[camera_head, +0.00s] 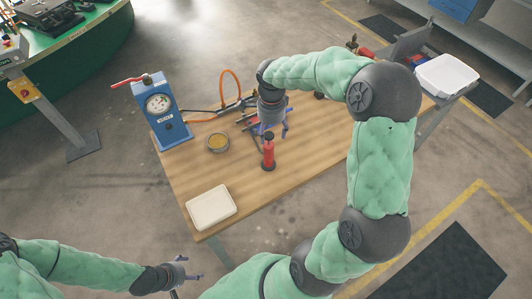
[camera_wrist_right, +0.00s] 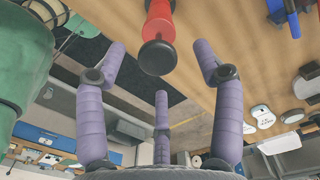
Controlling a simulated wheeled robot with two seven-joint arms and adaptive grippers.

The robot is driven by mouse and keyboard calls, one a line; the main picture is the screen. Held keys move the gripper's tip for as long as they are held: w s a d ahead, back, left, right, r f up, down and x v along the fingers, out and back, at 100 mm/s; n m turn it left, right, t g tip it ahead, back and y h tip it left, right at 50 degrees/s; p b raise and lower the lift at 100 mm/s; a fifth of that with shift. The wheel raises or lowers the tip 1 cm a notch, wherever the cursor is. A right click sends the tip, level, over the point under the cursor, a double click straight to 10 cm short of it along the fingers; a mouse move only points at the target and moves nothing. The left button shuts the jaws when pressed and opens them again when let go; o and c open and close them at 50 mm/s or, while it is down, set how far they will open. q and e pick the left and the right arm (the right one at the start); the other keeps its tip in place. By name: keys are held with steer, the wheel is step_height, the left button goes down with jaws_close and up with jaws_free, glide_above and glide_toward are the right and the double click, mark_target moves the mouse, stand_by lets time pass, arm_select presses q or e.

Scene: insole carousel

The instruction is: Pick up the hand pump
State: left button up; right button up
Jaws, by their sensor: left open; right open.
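The hand pump, a red cylinder with black ends (camera_head: 268,153), stands upright on the wooden table. In the right wrist view the red and black pump (camera_wrist_right: 158,28) shows at the top middle, ahead of and between the spread purple fingers. My right gripper (camera_head: 271,129) is open and close to the pump's top, seen just behind it in the head view. In the right wrist view this gripper (camera_wrist_right: 160,62) holds nothing; whether a finger touches the pump I cannot tell. My left gripper (camera_head: 192,274) is open and empty, low at the left, away from the table.
The wooden table (camera_head: 240,178) also bears a blue gauge box (camera_head: 163,131) with a red lever, a small yellowish-filled bowl (camera_head: 218,142), a cream tray (camera_head: 211,207) and an orange hose (camera_head: 231,78). A white bin (camera_head: 446,76) is at the upper right. The table's front right is clear.

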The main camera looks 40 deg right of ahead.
mark_target(268, 144)
step_height(268, 144, down, 3)
steer(key=shift+r, duration=0.1)
steer(key=shift+f, duration=0.5)
steer(key=shift+a+f+b, duration=0.15)
steer(key=shift+f+b, duration=0.2)
steer(key=shift+f, duration=0.15)
steer(key=f, duration=0.4)
steer(key=shift+w+a+b, duration=0.15)
steer(key=shift+w+b, duration=0.05)
steer(key=shift+b, duration=0.2)
jaws_close()
